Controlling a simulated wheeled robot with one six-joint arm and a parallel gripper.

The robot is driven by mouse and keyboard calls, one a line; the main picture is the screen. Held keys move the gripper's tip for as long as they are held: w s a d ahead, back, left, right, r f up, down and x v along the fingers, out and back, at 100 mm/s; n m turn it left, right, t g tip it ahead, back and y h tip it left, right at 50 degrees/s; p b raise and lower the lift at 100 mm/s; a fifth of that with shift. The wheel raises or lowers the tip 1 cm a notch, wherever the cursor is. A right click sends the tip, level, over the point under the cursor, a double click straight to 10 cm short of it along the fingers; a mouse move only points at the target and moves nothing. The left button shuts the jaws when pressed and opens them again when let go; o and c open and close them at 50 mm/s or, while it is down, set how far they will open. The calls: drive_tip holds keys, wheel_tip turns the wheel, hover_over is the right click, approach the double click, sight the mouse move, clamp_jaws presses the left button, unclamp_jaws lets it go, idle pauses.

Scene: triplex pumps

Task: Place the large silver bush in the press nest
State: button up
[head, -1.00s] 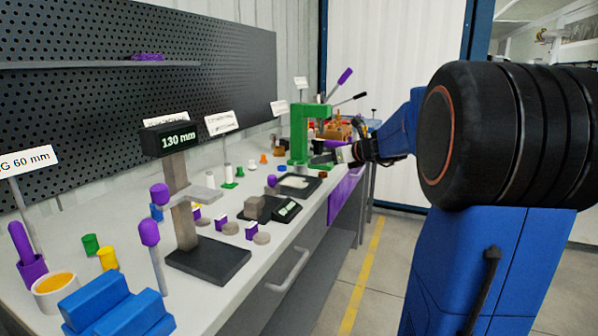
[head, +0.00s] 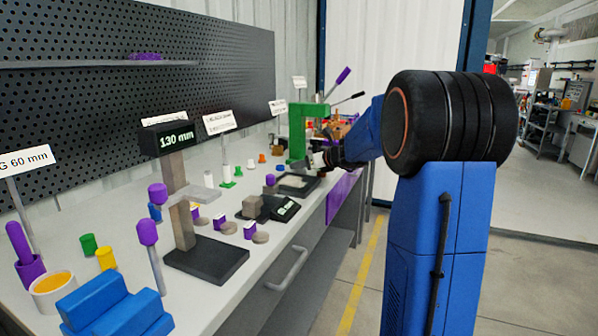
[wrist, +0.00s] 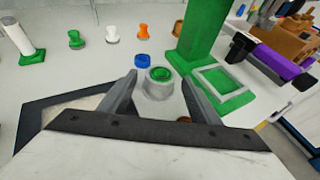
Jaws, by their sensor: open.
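My gripper (wrist: 160,82) is open; its two grey fingers point away across the bench. Between and just beyond the fingertips stands a short silver cylinder (wrist: 156,93) with a green ring in its top, which looks like the large silver bush. I cannot tell whether the fingers touch it. The green press (wrist: 207,35) stands just right of it, with a pale square frame on its green base (wrist: 237,101); I cannot tell which part is the nest. In the head view, my gripper (head: 324,158) is low beside the press (head: 298,132), and the bush is not distinguishable.
A blue ring (wrist: 142,61) lies just behind the silver cylinder. Green, white and orange small parts (wrist: 143,33) stand along the back. A brown box (wrist: 280,42) and purple parts lie right of the press. A 130 mm display stand (head: 176,140) is nearer on the bench.

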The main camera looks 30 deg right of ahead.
drive_tip(key=x, duration=0.3)
drive_tip(key=shift+w+f, duration=0.15)
drive_tip(key=c, duration=1.3)
